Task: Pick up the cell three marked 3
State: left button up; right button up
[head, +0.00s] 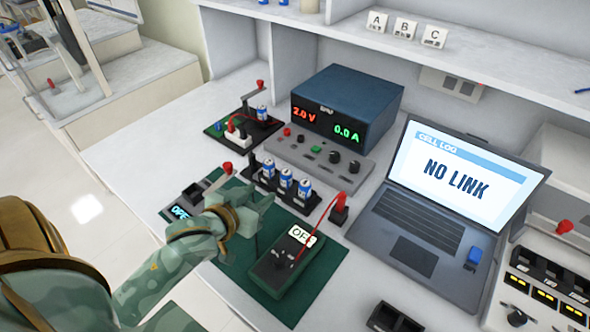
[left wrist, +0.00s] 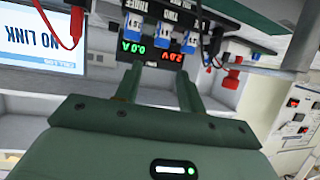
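Several blue-and-white cells are in view; three stand upright in a row in a black holder (head: 256,186), a left one (head: 268,168), a middle one (head: 285,178) and a right one (head: 304,188). My left gripper (head: 262,203) is just in front of the holder, apart from the cells. In the left wrist view its two fingers (left wrist: 160,76) are spread with nothing between them, and the cells (left wrist: 162,42) appear beyond the tips. My right gripper is not in view.
Another cell (head: 262,113) stands on a black board with red wires. A power supply (head: 345,110) is behind the holder. A meter reading OFF (head: 283,262) lies on a green mat (head: 325,275). An open laptop (head: 420,215) reads NO LINK at right.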

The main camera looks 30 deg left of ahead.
pick_arm(q)
jog(key=b, duration=0.3)
send_near(289, 172)
jog(key=shift+w+a+f, duration=0.2)
jog(key=shift+w+f, duration=0.35)
jog(key=shift+w, duration=0.05)
jog(key=shift+w+a+f, duration=0.15)
jog(key=shift+w+f, duration=0.45)
jog(key=shift+w, duration=0.05)
jog(key=b+x, duration=0.1)
jog(key=x, duration=0.2)
jog(key=shift+w, duration=0.25)
jog(key=shift+w+a+b, duration=0.1)
jog(key=shift+w+b, duration=0.1)
jog(key=shift+b, duration=0.2)
jog(key=b+x, duration=0.1)
jog(key=x, duration=0.1)
jog(key=b+x, duration=0.2)
jog(key=x, duration=0.1)
jog(key=shift+s+a+f, duration=0.1)
jog(key=shift+f, duration=0.15)
jog(key=shift+r, duration=0.25)
jog(key=shift+c, duration=0.3)
jog(key=c, duration=0.8)
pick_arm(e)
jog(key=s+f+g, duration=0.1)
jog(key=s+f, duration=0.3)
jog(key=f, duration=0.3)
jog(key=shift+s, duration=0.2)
